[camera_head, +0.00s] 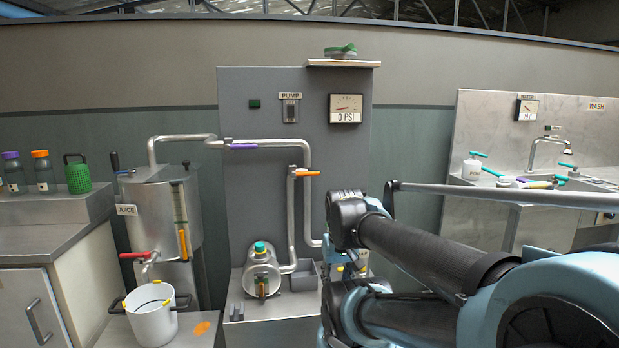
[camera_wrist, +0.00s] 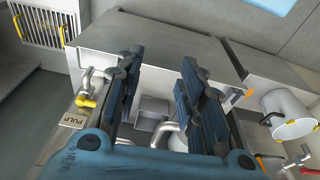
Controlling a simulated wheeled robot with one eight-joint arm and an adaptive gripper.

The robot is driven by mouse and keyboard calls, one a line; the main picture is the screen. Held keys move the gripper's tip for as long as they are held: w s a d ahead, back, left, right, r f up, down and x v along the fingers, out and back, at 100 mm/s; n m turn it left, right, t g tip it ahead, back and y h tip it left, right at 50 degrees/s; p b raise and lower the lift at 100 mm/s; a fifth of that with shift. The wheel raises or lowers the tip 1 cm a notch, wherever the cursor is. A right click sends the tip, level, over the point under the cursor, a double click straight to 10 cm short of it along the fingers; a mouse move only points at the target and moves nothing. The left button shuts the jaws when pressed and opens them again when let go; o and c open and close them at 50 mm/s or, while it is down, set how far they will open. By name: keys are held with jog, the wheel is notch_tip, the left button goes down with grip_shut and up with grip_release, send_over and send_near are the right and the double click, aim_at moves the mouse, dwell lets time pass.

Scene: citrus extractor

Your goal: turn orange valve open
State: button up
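The orange valve handle (camera_head: 308,173) is a short lever. It lies level and points right from the top of a vertical silver pipe on the grey pump panel. In the wrist view I cannot make this handle out for sure. My gripper (camera_wrist: 160,60) is open, with two dark blue fingers wide apart and nothing between them. It looks down on the pump base, with a small grey bin (camera_wrist: 154,106) and silver pipes beyond the fingers. In the head view my dark arm stands right of the valve, apart from it, and the gripper is mostly hidden.
A purple handle (camera_head: 243,147) sits on the upper pipe, near a gauge (camera_head: 346,108) reading 0 PSI. A juice tank (camera_head: 160,215) with a red tap handle (camera_head: 134,255) and a white pot (camera_head: 152,318) stand left. A yellow valve (camera_wrist: 85,102) shows beside the PULP label.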

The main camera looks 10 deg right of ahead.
jog(key=w+d+r+n+h, duration=0.2)
jog(key=w+d+r+h, duration=0.3)
jog(key=w, duration=0.4)
jog(key=n+t+h, duration=0.5)
jog(key=t+h, duration=0.4)
jog(key=t, duration=0.2)
send_near(309, 175)
jog(key=x, duration=1.1)
jog(key=shift+w+d, duration=0.15)
jog(key=shift+w, duration=0.1)
grip_shut()
